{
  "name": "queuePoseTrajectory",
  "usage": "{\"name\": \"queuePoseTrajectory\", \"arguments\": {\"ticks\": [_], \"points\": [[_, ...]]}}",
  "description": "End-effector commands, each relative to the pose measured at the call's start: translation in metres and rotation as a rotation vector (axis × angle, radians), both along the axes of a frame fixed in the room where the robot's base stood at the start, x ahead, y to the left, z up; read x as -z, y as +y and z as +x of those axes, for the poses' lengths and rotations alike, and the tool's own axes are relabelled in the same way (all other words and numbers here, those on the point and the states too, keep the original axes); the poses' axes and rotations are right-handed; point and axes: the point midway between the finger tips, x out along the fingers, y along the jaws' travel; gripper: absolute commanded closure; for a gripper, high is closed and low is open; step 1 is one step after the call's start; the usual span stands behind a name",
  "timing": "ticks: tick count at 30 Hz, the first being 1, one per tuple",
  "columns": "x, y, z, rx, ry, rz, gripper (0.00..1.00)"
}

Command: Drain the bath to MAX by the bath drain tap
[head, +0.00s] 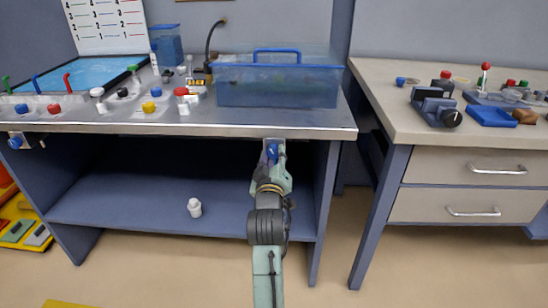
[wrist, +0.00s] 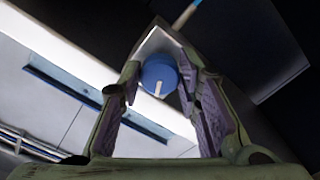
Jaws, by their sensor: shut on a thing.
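The bath, a clear blue tank (head: 280,85) with a blue handle, stands on the steel bench top at its right end. Its liquid level and any MAX mark cannot be made out. Below it, at the bench's front edge, is the drain tap, a blue knob (head: 272,151) on a light bracket. In the wrist view the blue knob (wrist: 158,73) shows a white pointer mark and sits between my fingers. My gripper (head: 272,158) is shut on this knob, reaching up from below and in front. The fingers also show in the wrist view (wrist: 165,85).
A second blue knob (head: 15,142) is on the bench front at far left. Several coloured knobs and levers stand on the bench's left side. A white cup-like item (head: 194,207) is on the lower shelf. A drawer bench (head: 400,75) stands right, past a floor gap.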

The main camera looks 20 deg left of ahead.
Motion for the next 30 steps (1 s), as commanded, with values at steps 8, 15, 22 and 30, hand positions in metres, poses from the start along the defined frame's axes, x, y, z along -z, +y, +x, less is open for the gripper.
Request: {"name": "queuePoseTrajectory", "arguments": {"ticks": [8, 15, 22, 30], "points": [[0.0007, 0.0003, -0.0001, 0.000, 0.047, 0.164, 0.97], [0.0010, 0.0012, -0.0003, 0.000, 0.090, 0.312, 0.97], [0.0009, 0.0015, -0.0004, 0.000, 0.117, 0.403, 0.97], [0.0008, 0.0015, -0.0004, 0.001, 0.127, 0.437, 0.97]]}}
